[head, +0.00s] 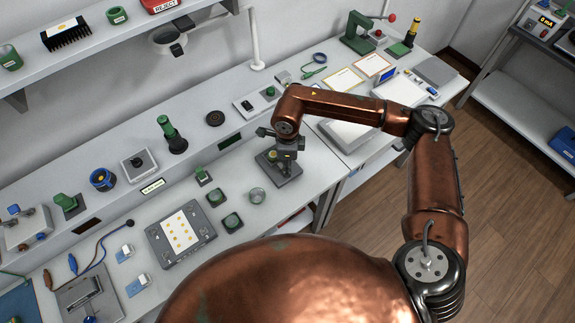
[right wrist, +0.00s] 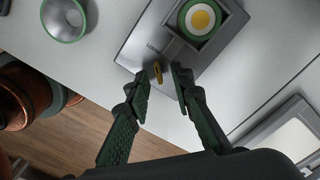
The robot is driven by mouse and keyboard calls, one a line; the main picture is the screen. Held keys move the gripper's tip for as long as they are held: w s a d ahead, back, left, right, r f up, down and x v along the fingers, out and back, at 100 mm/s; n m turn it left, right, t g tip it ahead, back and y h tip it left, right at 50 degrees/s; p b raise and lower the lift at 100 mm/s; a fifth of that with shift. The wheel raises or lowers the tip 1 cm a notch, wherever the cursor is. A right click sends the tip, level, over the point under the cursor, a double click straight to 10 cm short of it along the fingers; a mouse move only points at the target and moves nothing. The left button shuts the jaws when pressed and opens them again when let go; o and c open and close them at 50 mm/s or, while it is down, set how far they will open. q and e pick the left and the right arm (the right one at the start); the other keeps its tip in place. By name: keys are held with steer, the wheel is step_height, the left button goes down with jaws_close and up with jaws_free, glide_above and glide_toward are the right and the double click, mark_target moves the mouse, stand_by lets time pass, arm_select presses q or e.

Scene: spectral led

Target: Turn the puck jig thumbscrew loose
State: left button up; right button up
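The puck jig (head: 285,179) is a grey plate on the bench near its front edge, under my right gripper in the head view. In the right wrist view, the jig plate (right wrist: 139,46) carries a square holder with a green-rimmed white puck (right wrist: 200,18) that has a yellow centre. A brass thumbscrew (right wrist: 158,72) sticks out from the holder's near side. My right gripper (right wrist: 161,72) is open, its fingertips on either side of the thumbscrew, with a visible gap to each. In the head view, the right gripper (head: 285,152) largely hides the jig. My left gripper is out of view.
A grey box with yellow dots (head: 181,236) is farther left.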

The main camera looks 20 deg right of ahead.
step_height(320, 180, up, 12)
stand_by(0.7)
